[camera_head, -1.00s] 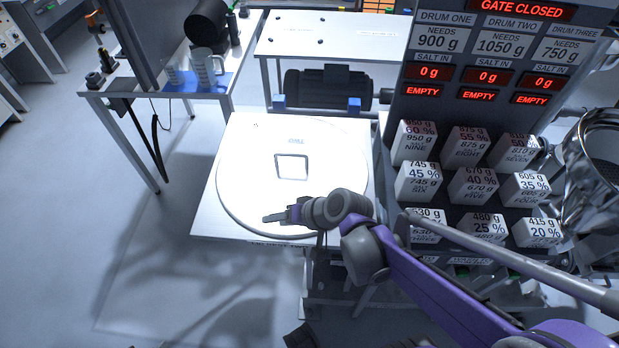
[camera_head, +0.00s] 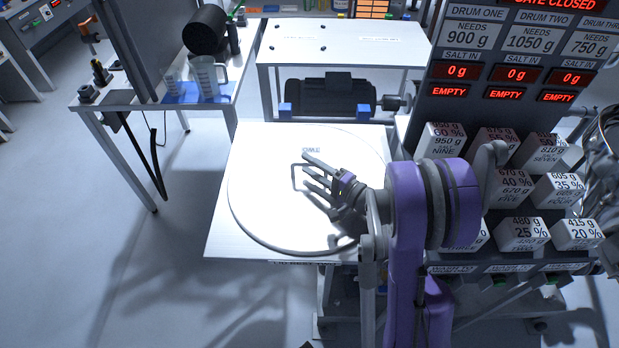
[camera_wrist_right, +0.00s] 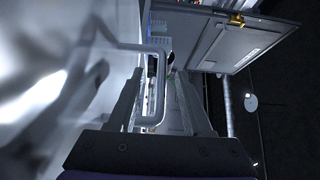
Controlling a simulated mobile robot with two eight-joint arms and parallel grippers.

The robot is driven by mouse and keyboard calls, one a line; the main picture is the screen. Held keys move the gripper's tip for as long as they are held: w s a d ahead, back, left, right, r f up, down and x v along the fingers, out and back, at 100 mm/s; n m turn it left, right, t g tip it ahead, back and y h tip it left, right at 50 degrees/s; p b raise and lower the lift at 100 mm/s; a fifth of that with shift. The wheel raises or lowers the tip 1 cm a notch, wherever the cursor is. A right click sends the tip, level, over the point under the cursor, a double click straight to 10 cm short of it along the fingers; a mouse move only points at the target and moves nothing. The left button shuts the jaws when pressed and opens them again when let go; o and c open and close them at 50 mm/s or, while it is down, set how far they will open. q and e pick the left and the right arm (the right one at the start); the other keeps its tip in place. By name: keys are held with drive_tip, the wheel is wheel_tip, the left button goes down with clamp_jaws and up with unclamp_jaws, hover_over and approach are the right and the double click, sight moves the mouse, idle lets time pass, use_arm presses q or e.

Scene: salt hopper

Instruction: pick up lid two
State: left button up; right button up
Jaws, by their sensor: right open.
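Lid two (camera_head: 265,205) is a large flat white disc lying on a white-topped table, with TWO printed near its far edge. Its grey square-loop handle (camera_head: 294,178) stands near the middle and is partly covered by my right gripper (camera_head: 308,173). My right gripper is open, with its fingers around the handle's place. In the right wrist view the handle loop (camera_wrist_right: 161,80) shows between the two spread fingers (camera_wrist_right: 157,95); I cannot tell whether either finger touches it. My left gripper is not in view.
The salt rack (camera_head: 470,110) with several labelled blocks stands close on the right. A dark motor-like cylinder (camera_head: 330,97) lies behind the lid's table. A side table at left holds a clear jug (camera_head: 208,76). Floor at left is free.

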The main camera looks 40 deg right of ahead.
sight(301, 173)
drive_tip(key=w, duration=0.3)
drive_tip(key=shift+w+a+r, duration=0.1)
drive_tip(key=shift+w+a, duration=0.2)
drive_tip(key=shift+w, duration=0.1)
clamp_jaws()
idle(1.1)
